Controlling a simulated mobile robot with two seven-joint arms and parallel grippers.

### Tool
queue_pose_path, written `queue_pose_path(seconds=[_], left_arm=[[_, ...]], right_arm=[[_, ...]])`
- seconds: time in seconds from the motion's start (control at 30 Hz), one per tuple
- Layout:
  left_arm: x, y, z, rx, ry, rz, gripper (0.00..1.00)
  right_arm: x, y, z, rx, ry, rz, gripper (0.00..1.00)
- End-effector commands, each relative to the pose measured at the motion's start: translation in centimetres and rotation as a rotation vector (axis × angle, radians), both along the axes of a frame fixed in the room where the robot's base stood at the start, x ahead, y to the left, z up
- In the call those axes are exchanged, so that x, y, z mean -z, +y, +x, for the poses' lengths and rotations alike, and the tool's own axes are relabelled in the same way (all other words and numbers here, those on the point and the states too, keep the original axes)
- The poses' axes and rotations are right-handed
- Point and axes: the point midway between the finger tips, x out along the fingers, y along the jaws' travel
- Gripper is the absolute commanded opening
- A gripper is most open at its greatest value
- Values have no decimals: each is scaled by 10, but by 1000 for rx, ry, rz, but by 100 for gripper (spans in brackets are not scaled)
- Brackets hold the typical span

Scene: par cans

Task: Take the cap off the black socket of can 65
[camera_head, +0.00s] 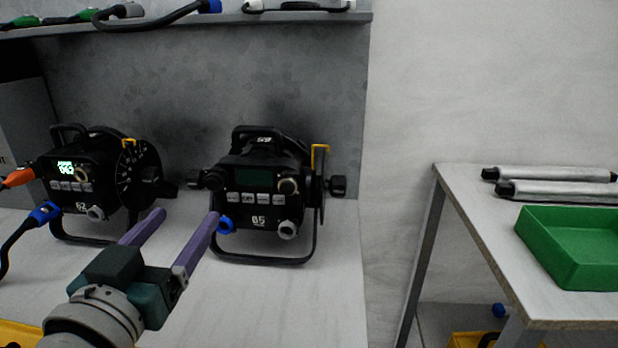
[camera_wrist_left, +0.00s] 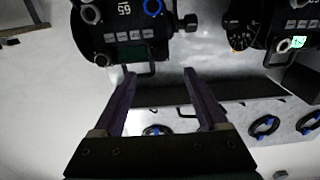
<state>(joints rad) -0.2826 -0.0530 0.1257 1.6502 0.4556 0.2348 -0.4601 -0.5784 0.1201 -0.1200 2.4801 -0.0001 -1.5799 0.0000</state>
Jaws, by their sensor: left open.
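Can 65 (camera_head: 258,212) stands upright on the pale bench, its dark display facing me. Its lower front has a blue-ringed socket (camera_head: 225,225) at left and a grey round fitting (camera_head: 288,229) at right. In the left wrist view the can (camera_wrist_left: 123,28) appears upside down, with the blue ring (camera_wrist_left: 153,7) and grey fitting (camera_wrist_left: 90,14) at the top edge. I cannot tell which fitting is the black socket or its cap. My left gripper (camera_head: 188,215) has purple fingers, open and empty, in front of the can's left side. It also shows in the wrist view (camera_wrist_left: 160,78).
Can 62 (camera_head: 92,190), with a lit display and orange and blue plugs, stands at left. A shelf (camera_head: 200,24) with cables hangs above. At right, a table (camera_head: 462,190) holds a green tray (camera_head: 540,245) and silver tubes (camera_head: 555,189).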

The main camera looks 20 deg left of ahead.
Motion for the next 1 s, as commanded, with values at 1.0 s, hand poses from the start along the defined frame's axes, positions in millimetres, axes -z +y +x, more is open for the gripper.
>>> queue_pose_path(seconds=[1.0], left_arm=[[0,19,83,2,1,0,76]], right_arm=[[32,0,-1,0,3,0,50]])
